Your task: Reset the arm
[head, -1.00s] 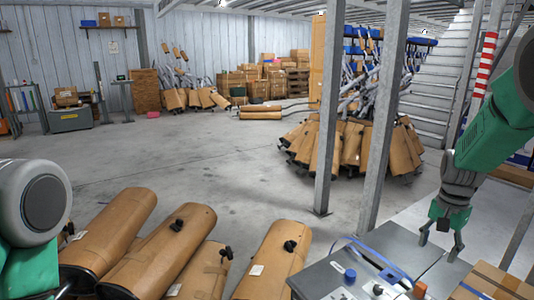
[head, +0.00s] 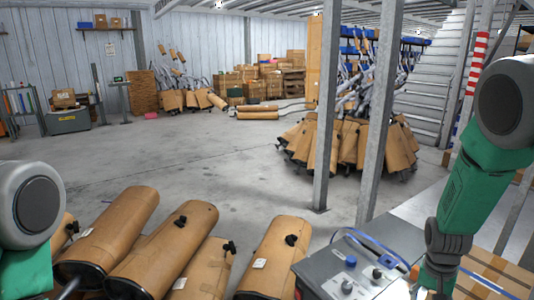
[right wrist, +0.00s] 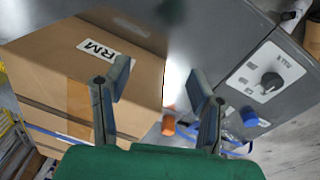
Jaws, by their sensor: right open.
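My right arm (head: 480,180) hangs down at the right of the head view, and its gripper is mostly cut off by the lower edge. In the right wrist view my right gripper (right wrist: 160,85) has its two fingers well apart, with nothing between them. A cardboard box with an "RM" label (right wrist: 75,70) lies beyond the left finger. A grey machine panel with a black knob (right wrist: 271,81) is beyond the right finger. Part of my left arm (head: 36,205) shows at the left edge of the head view, but its gripper is out of the picture.
Several brown-wrapped mufflers (head: 165,245) lie at the lower left, left of a grey control box (head: 335,272). Two steel posts (head: 324,120) stand behind. A large heap of wrapped mufflers (head: 350,145) is beyond them. The floor in the middle is clear.

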